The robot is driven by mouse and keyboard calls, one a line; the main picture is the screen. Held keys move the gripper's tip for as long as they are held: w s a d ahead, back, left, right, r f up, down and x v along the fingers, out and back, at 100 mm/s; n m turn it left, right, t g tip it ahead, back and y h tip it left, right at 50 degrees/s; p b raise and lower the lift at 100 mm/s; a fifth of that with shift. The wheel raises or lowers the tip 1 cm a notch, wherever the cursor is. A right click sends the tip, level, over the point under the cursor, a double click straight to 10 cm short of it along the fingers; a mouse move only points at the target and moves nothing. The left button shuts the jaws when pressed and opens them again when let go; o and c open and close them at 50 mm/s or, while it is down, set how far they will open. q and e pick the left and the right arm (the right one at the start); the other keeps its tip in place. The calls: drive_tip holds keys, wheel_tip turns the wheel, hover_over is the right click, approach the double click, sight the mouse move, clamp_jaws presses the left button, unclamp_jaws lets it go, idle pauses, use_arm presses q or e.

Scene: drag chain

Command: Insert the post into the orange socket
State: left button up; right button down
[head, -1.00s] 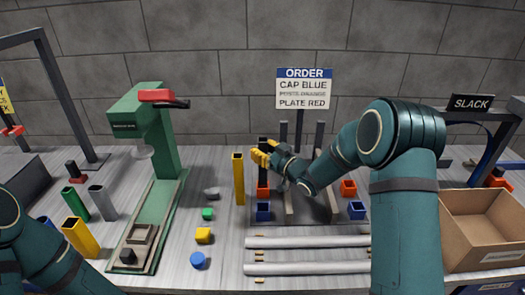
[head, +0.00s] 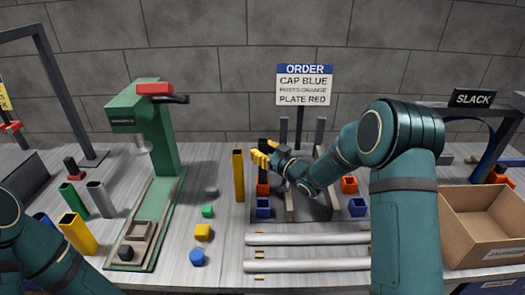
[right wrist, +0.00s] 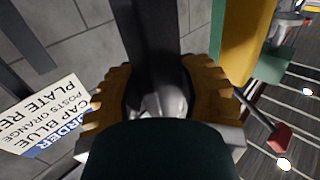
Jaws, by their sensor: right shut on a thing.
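My right gripper (head: 262,158) is shut on a dark upright post (head: 263,175). The post stands directly above the left orange socket (head: 263,189), its lower end at the socket's top; I cannot tell how far inside it is. In the right wrist view, the yellow fingers (right wrist: 158,88) close on both sides of the dark post (right wrist: 152,30). A second orange socket (head: 349,185) sits at the right of the fixture. My left arm shows at the lower left, but its gripper is out of view.
A yellow post (head: 239,176) stands just left of the held post. Blue sockets (head: 263,208) (head: 357,207) sit in front, with grey rails (head: 305,239) nearer. A green press (head: 155,150) stands left and a cardboard box (head: 475,245) right. Small coloured blocks lie between press and fixture.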

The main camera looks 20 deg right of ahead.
drive_tip(key=shift+f+b, duration=0.35)
drive_tip(key=shift+f, duration=0.95)
drive_tip(key=shift+r+p, duration=0.8)
drive_tip(key=shift+r, duration=1.1)
drive_tip(key=shift+h+b, duration=0.3)
drive_tip(key=shift+b, duration=0.3)
drive_tip(key=shift+w+m+t+h, duration=0.1)
drive_tip(key=shift+m+t+h, duration=0.2)
drive_tip(key=shift+m, duration=0.1)
drive_tip(key=shift+a, duration=0.1)
idle(0.5)
